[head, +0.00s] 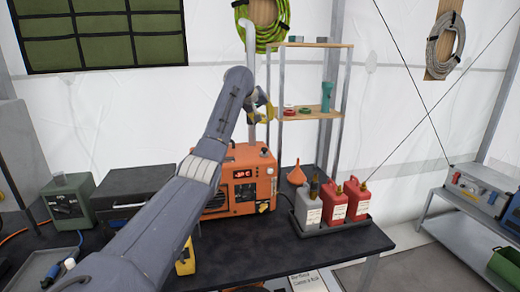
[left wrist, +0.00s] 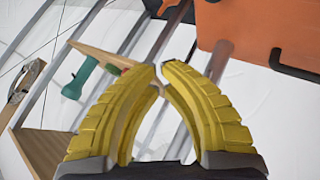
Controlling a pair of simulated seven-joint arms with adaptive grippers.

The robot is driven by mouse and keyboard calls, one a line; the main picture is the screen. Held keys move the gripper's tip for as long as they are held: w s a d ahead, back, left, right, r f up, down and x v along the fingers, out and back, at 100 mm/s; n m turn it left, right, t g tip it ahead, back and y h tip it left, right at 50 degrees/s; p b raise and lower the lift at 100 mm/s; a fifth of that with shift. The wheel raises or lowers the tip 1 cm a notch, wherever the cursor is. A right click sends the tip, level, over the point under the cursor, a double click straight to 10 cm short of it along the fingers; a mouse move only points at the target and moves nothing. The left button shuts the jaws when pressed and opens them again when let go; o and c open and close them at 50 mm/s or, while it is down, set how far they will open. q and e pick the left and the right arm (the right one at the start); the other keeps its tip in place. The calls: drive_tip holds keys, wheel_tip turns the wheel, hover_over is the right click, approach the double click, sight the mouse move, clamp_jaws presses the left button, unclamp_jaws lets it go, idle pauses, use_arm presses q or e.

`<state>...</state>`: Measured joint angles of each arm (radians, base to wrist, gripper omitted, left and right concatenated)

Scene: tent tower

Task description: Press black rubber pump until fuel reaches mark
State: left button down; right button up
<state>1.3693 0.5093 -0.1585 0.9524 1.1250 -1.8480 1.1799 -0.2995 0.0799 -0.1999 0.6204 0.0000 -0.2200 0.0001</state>
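The orange generator (head: 262,178) stands on the dark table, partly covered by my left arm. I cannot make out a black rubber pump or a fuel mark on it; they may be hidden or too small. My left gripper (head: 263,108) is raised above the generator, in front of the shelf rack, and touches nothing that I can see. In the left wrist view its yellow fingers (left wrist: 160,68) arch together with tips meeting or nearly so, and nothing shows between them. An orange surface (left wrist: 265,40) fills the upper right there. My right gripper is not in view.
Red fuel cans (head: 334,204) and a grey can (head: 306,209) stand in a black tray right of the generator, near an orange funnel (head: 296,175). A shelf rack (head: 318,45) rises behind. A green box (head: 68,200) is at left. The table's front right is clear.

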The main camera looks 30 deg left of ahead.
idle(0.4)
use_arm(q)
hover_over(264, 151)
drive_tip(key=w, duration=0.3)
drive_tip(key=shift+s+a+f, duration=0.1)
drive_tip(key=shift+a+f, duration=0.05)
drive_tip(key=shift+f, duration=1.3)
drive_tip(key=shift+s+a+f, duration=0.1)
drive_tip(key=shift+a+f, duration=0.05)
drive_tip(key=shift+f, duration=1.3)
drive_tip(key=shift+a+f, duration=0.15)
drive_tip(key=shift+f, duration=1.3)
drive_tip(key=c, duration=2.1)
unclamp_jaws()
drive_tip(key=shift+f, duration=0.15)
clamp_jaws()
drive_tip(key=shift+f, duration=0.3)
drive_tip(key=shift+f, duration=0.95)
drive_tip(key=shift+r, duration=1.35)
drive_tip(key=shift+r, duration=0.1)
